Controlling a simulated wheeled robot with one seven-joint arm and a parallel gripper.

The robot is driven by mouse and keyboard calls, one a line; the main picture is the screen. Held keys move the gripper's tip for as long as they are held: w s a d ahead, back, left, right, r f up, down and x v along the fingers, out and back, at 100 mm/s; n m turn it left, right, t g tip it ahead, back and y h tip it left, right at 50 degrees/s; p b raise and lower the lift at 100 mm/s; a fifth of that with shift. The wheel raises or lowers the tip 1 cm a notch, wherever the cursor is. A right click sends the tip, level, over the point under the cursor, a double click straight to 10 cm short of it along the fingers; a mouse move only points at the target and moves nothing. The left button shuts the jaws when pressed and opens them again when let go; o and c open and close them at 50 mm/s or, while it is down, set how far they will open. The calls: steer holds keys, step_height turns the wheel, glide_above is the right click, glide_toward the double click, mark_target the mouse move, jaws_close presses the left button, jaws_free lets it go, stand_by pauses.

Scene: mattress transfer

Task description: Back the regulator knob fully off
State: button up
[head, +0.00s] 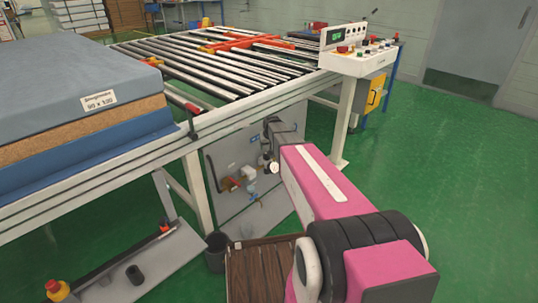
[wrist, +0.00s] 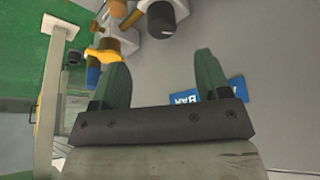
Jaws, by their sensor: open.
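The regulator knob is not clearly identifiable. In the wrist view, a dark round-ended part (wrist: 161,18) at the top edge, beyond my fingertips, may be it. My gripper (wrist: 158,60) is open, with two green fingers spread and nothing between them. In the head view, the grey panel (head: 232,158) under the conveyor carries a round gauge (head: 273,168) and a red-brown fitting (head: 228,184). My wrist and pink forearm reach the panel's upper right and hide part of it; the fingers are hard to make out there.
The roller conveyor (head: 150,135) runs above the panel, with stacked mattresses (head: 60,75) at left. A control console (head: 352,62) stands at right. A dark bin (head: 217,250) and brown slatted crate (head: 262,270) are below.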

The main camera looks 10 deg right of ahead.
mark_target(267, 156)
steer(key=x, duration=0.9)
steer(key=shift+w+a+f, duration=0.1)
steer(key=shift+f, duration=0.3)
steer(key=c, duration=0.9)
